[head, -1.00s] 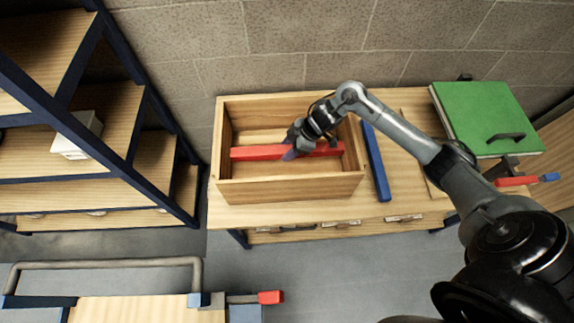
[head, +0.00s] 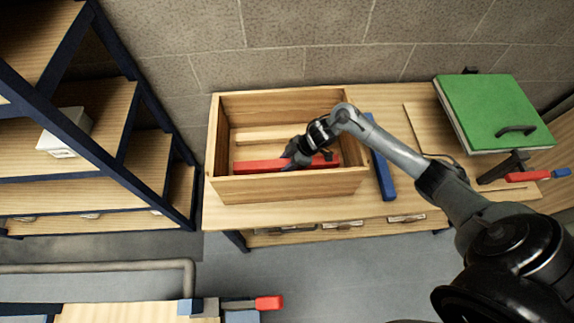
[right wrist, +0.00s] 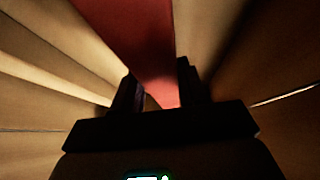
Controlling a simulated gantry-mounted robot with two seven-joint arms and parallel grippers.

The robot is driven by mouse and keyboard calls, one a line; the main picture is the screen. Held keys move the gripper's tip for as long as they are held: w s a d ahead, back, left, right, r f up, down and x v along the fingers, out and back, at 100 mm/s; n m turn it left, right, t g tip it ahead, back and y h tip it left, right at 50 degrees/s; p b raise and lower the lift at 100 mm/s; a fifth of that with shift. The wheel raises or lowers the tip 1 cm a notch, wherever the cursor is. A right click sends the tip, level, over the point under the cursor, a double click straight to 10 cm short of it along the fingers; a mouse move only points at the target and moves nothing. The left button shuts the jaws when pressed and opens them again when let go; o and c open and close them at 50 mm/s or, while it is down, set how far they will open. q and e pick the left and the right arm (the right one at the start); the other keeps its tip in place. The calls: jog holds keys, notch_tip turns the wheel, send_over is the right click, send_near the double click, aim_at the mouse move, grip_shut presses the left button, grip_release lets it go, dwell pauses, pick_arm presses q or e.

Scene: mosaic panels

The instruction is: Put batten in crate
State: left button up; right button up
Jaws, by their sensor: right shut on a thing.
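The red batten (head: 255,167) lies lengthwise inside the open wooden crate (head: 265,188), close behind its front wall. My right gripper (head: 291,160) reaches down into the crate and is shut on the batten near its middle. In the right wrist view the red batten (right wrist: 135,40) runs up and away from between the two dark fingers (right wrist: 160,88). Whether the batten touches the crate floor cannot be told. My left gripper is not in view.
A blue bar (head: 382,165) lies on the wooden table (head: 440,130) just right of the crate. A green panel with a handle (head: 490,112) is at the right. A shelf unit (head: 110,165) with a white box (head: 65,135) stands left. A pale strip (head: 265,133) shows inside the crate.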

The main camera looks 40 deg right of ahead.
jog(key=shift+f, duration=0.95)
jog(key=o, duration=1.2)
jog(key=shift+f, duration=0.15)
jog(key=shift+s+d+r, duration=0.1)
jog(key=shift+r, duration=0.35)
jog(key=p+v, duration=0.2)
jog(key=v, duration=0.5)
